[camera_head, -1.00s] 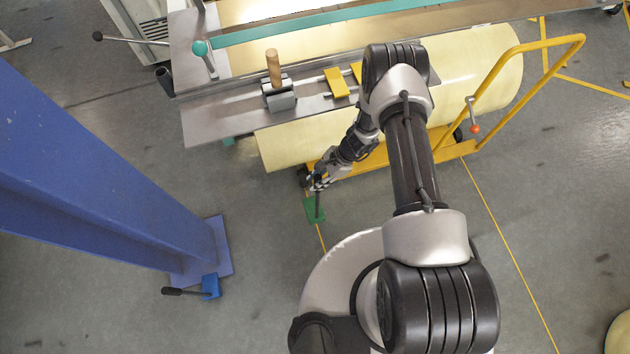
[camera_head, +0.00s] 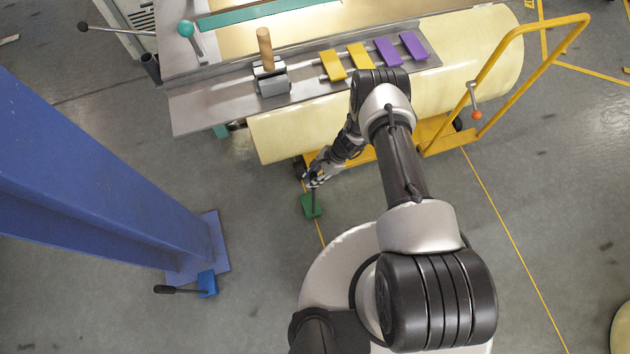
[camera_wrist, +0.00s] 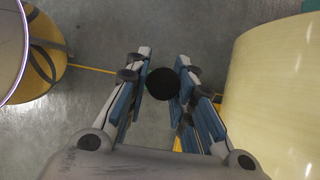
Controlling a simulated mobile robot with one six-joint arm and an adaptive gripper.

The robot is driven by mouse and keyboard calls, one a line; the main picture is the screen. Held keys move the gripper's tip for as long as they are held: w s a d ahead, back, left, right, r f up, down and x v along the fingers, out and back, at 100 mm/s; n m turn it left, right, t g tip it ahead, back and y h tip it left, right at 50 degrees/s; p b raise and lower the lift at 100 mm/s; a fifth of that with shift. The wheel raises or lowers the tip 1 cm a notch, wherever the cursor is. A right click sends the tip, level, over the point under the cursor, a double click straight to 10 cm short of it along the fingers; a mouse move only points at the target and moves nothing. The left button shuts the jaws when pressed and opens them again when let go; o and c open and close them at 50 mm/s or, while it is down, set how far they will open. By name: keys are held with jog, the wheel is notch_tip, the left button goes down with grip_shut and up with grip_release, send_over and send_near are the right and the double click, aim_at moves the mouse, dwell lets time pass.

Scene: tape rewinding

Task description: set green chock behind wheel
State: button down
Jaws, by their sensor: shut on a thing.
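The green chock (camera_head: 309,207) is low by the floor, just in front of the left end of the yellow cart (camera_head: 437,137). Its dark upright handle rises to my gripper (camera_head: 313,182). In the wrist view my gripper (camera_wrist: 169,84) is shut on the handle, whose round black knob (camera_wrist: 163,83) shows between the fingers. A dark cart wheel (camera_head: 299,168) shows partly at the cart's left end, a little beyond the chock. I cannot tell whether the chock touches the floor or the wheel.
A large cream roll (camera_head: 462,75) lies on the cart, close right of my gripper in the wrist view. A metal bench (camera_head: 205,108) stands behind. Floor between column and cart is clear.

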jog(key=w+a+f+b, duration=0.1)
jog(key=w+b, duration=0.2)
jog(key=w, duration=0.3)
jog(key=shift+a, duration=0.4)
dwell(0.4)
jog(key=c, duration=1.4)
grip_release()
jog(key=shift+s+f, duration=0.1)
jog(key=shift+f, duration=0.1)
jog(key=shift+o, duration=0.2)
jog(key=w+d+r, duration=0.1)
jog(key=d, duration=0.5)
jog(key=w+d+r, duration=0.1)
jog(key=w+d, duration=0.1)
jog(key=d, duration=0.5)
jog(key=shift+w+r, duration=0.3)
jog(key=shift+r, duration=0.1)
